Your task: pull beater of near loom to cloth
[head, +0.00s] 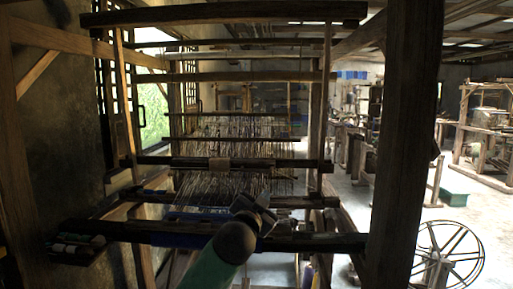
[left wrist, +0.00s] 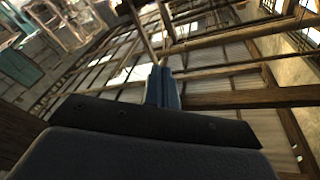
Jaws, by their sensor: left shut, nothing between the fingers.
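The near loom's beater (head: 285,164) is a dark horizontal bar hung from the top frame, with a tan wrap near its middle. Pale warp threads (head: 225,128) show behind and below it. Blue cloth (head: 180,238) lies on the dark front beam, nearer to me and lower, with a gap between it and the beater. My left gripper (head: 262,203) is in front of the loom, right of the middle, below the beater in the picture and apparently not touching it. Its shut, empty fingers also show in the left wrist view (left wrist: 163,86), pointing towards the roof. My right gripper is in neither view.
A thick dark post (head: 403,140) stands close on the right. A spoked wheel (head: 447,254) is beyond it. Small dark items (head: 77,243) lie at the front beam's left end. Other looms (head: 488,130) and open floor are at the back right.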

